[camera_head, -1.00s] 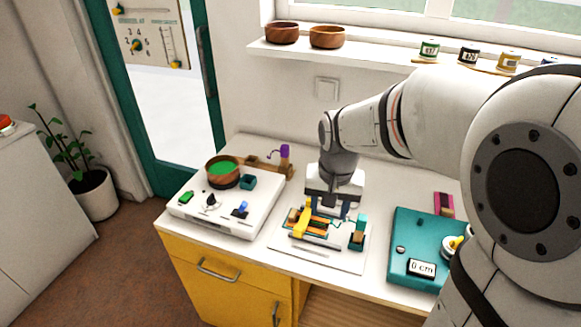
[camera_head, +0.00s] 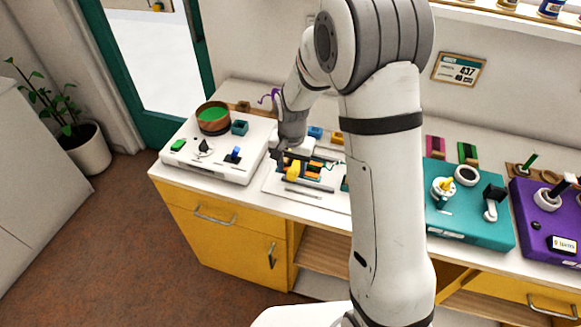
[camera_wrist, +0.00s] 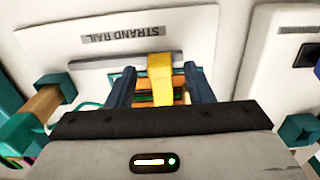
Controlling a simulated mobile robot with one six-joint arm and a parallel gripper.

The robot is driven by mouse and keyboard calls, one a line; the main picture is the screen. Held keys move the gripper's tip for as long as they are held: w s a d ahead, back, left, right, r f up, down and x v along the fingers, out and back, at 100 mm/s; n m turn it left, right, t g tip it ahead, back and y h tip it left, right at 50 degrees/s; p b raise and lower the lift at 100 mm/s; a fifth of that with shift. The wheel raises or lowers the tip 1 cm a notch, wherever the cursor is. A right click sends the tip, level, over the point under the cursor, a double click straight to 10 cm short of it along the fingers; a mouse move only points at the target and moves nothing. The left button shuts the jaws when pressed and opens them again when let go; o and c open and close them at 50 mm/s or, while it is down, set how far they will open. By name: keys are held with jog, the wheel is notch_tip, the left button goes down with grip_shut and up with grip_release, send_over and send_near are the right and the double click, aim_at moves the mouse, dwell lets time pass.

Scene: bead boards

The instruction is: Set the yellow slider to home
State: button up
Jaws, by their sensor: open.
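The yellow slider (camera_head: 293,171) sits toward the left end of the white strand rail board (camera_head: 312,198) in the head view. In the wrist view the yellow slider (camera_wrist: 160,78) lies between my two dark blue fingers, over orange and green strands. My gripper (camera_wrist: 159,72) is open, one finger on each side of the slider with a small gap visible. In the head view my gripper (camera_head: 283,156) is just behind the slider, partly hidden by my arm. The "STRAND RAIL" label (camera_wrist: 108,33) appears upside down. No home mark is readable.
A white board (camera_head: 212,170) with a brown bowl (camera_head: 213,118) and knobs stands to the left. Teal (camera_head: 470,225) and purple (camera_head: 560,215) boards stand to the right. My arm hides part of the counter between. A teal-ended wooden peg (camera_wrist: 45,98) is near my gripper.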

jog(key=shift+f, duration=0.45)
jog(key=shift+c, duration=0.4)
grip_shut()
